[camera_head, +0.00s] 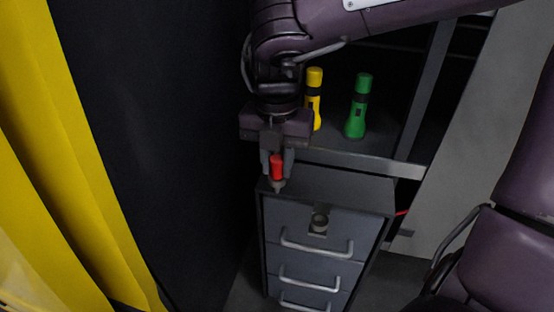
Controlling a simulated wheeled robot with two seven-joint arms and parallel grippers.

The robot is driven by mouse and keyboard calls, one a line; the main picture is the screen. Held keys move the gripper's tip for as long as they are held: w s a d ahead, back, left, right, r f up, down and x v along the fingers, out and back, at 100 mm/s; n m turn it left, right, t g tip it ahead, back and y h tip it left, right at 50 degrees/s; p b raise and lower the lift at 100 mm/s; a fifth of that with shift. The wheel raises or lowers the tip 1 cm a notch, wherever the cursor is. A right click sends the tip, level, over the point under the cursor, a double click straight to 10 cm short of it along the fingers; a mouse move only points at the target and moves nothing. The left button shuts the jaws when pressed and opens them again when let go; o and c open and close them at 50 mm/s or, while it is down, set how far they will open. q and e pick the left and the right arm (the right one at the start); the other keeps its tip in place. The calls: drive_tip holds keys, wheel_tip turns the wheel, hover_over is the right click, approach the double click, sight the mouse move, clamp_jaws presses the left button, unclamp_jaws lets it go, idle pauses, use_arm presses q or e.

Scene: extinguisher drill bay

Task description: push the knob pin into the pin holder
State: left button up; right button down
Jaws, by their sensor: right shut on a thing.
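The knob pin (277,168) has a red upper part and a grey tip pointing down. My right gripper (277,162) is shut on the red part, with one finger on each side. The pin hangs roughly upright by the upper left front of the grey drawer cabinet (345,187). I cannot tell whether its tip touches the cabinet. A small round grey fitting (319,220), which looks like the pin holder, is on the top drawer's front, below and to the right of the pin. The pin is apart from it. My left gripper is not in view.
A yellow flashlight (315,78) and a green flashlight (357,112) stand on a dark shelf behind the cabinet. The drawers have metal handles (315,250). A dark panel (170,130) and a yellow curtain-like sheet (60,150) are at left.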

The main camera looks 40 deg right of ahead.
drive_tip(key=shift+f, duration=0.1)
drive_tip(key=c, duration=1.1)
unclamp_jaws()
